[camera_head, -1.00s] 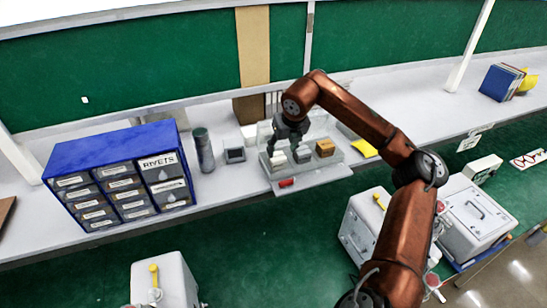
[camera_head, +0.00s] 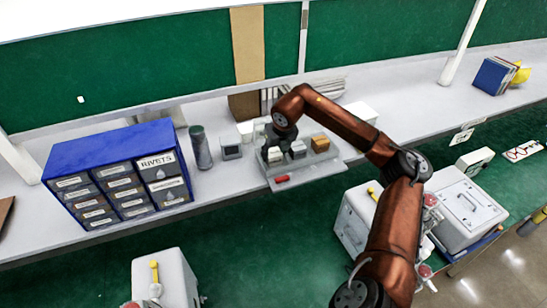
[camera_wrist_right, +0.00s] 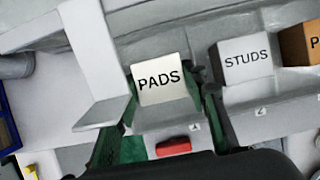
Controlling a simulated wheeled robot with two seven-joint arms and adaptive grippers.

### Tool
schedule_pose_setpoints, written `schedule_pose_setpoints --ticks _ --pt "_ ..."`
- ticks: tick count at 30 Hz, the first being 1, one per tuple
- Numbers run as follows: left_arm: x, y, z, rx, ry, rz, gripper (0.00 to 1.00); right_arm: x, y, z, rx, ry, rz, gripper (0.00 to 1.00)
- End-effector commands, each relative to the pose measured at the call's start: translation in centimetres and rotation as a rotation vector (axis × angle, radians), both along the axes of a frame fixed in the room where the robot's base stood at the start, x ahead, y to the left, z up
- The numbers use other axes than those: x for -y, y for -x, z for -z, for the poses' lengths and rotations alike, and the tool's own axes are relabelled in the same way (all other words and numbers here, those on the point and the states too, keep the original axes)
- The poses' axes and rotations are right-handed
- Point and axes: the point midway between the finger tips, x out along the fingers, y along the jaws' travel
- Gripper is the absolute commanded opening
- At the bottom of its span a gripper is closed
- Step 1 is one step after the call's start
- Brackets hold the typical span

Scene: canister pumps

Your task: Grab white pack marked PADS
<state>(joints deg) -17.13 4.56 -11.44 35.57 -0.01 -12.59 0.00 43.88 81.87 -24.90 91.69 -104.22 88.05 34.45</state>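The white pack marked PADS (camera_wrist_right: 160,84) stands upright in the grey tray, at the left end of a row of packs. In the head view the PADS pack (camera_head: 275,155) shows just below my right gripper (camera_head: 271,136). In the right wrist view the dark fingers of my right gripper (camera_wrist_right: 165,100) are spread, one on each side of the pack. Whether they touch it is hard to see. My left gripper is out of view.
A white STUDS pack (camera_wrist_right: 245,59) stands close right of the right finger, with a brown pack (camera_head: 320,142) beyond it. A red block (camera_head: 281,179) lies at the tray's front. A blue drawer cabinet (camera_head: 110,146) and a dark cylinder (camera_head: 201,148) stand left.

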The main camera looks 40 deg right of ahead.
Motion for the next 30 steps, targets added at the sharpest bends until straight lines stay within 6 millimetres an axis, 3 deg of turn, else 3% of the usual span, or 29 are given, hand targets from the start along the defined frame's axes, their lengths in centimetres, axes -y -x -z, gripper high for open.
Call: schedule_pose_setpoints --ticks 7,20,25,30 --pt "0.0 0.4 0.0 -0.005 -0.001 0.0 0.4 0.0 0.0 -0.1 0.001 0.0 0.0 0.15" --pt "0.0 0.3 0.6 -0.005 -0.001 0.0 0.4 0.0 -0.1 -0.9 0.003 0.0 0.0 0.14" --pt "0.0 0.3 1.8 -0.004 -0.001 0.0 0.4 0.0 -0.1 -3.2 0.008 0.001 0.001 0.14" --pt "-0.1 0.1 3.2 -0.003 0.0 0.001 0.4 0.2 3.3 -6.9 0.006 0.004 0.002 0.14"
